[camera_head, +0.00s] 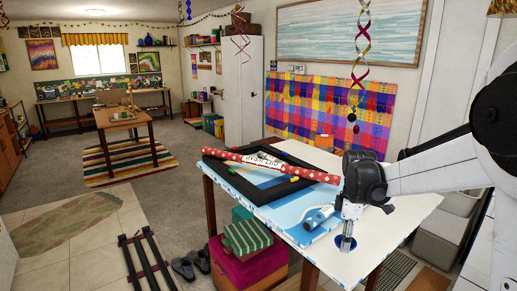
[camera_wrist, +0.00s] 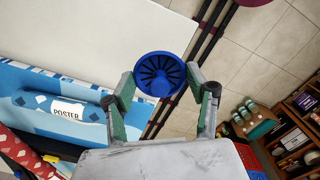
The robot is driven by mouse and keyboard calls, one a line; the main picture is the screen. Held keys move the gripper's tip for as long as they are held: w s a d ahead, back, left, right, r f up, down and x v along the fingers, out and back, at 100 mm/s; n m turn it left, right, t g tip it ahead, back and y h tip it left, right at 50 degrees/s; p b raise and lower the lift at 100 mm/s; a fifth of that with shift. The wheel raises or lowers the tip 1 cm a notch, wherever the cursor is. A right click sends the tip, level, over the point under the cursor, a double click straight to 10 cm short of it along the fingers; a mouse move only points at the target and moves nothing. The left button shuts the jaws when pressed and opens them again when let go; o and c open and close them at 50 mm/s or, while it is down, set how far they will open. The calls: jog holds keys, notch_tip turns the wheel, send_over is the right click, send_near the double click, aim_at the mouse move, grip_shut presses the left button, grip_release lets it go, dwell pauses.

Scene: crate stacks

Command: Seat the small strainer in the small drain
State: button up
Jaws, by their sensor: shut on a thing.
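My gripper (camera_head: 347,230) is over the near right part of the white table, pointing down. It also shows in the wrist view (camera_wrist: 162,88), with its two fingers closed on the sides of a round blue strainer (camera_wrist: 160,73). The strainer has dark radial slots and a raised blue rim. In the head view the strainer (camera_head: 346,243) shows as a small blue ring under the fingertips, and I cannot tell its exact height above the table. In the wrist view it overlaps the table's edge. I cannot make out a separate small drain in either view.
The white table (camera_head: 400,215) holds a black frame (camera_head: 235,180), a red dotted roll (camera_head: 315,174) and a blue poster roll (camera_head: 318,217). Boxes (camera_head: 248,235) stand under its left side. Dark rails (camera_head: 150,265) lie on the tiled floor. Shelves (camera_wrist: 300,125) show at the wrist view's right.

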jog(key=shift+s+a+f+m, duration=0.15)
jog(key=shift+s+f+m, duration=0.15)
jog(key=shift+m, duration=0.3)
jog(key=shift+s+a+f+m+b, duration=0.55)
jog(key=shift+a+f+m, duration=0.4)
jog(key=shift+m, duration=1.1)
jog(key=shift+s+a+f+m+b, duration=0.55)
jog(key=shift+a+f+m, duration=0.45)
jog(key=shift+m, duration=1.1)
jog(key=shift+s+a+f+m+b, duration=0.65)
jog(key=shift+f+m, duration=0.45)
jog(key=shift+m, duration=0.95)
jog(key=shift+w, duration=0.15)
